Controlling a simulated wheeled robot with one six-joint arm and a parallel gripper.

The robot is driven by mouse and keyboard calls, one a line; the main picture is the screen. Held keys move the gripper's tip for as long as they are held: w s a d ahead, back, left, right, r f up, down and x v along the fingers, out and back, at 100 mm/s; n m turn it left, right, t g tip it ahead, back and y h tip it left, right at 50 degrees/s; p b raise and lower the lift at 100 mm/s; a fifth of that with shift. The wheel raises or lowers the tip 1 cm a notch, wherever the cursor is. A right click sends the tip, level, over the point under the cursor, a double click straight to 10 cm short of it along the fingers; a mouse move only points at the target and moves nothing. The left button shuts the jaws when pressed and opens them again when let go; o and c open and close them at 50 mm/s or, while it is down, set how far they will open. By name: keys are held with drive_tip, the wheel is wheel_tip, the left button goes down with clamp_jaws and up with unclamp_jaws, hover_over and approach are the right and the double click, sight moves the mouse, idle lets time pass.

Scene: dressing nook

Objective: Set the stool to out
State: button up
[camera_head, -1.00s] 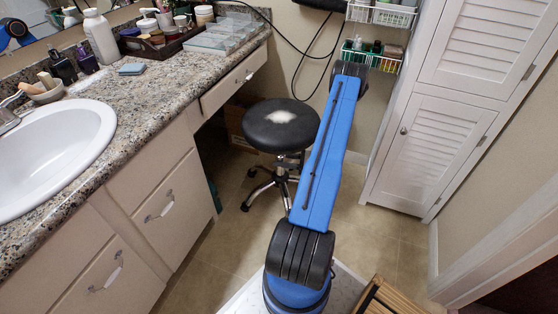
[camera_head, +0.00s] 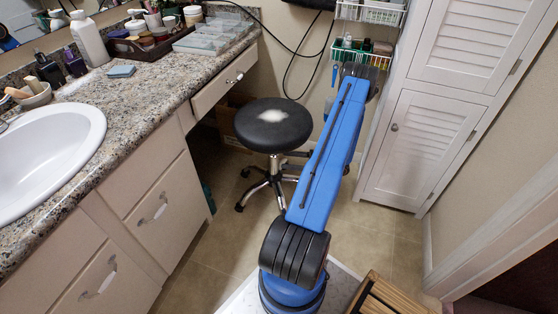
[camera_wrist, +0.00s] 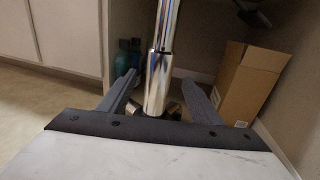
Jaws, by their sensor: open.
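The stool (camera_head: 265,130) has a round black seat with a pale worn patch, a chrome column and a wheeled base. It stands on the tiled floor, just in front of the counter's knee space. In the wrist view its chrome column (camera_wrist: 158,72) rises upright between the two grey fingers of my gripper (camera_wrist: 158,80). The fingers are apart, one on each side of the column, with gaps showing. The seat is out of the wrist view. In the head view my arm hides the gripper and part of the stool's right side.
A cardboard box (camera_wrist: 245,82) stands behind the column to the right, and dark teal bottles (camera_wrist: 124,60) to the left. The counter (camera_head: 150,85) with drawers runs along the left. A white louvred cabinet (camera_head: 425,140) is at right. A wooden slatted piece (camera_head: 385,296) lies front right.

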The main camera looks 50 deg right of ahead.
drive_tip(key=shift+v, duration=2.15)
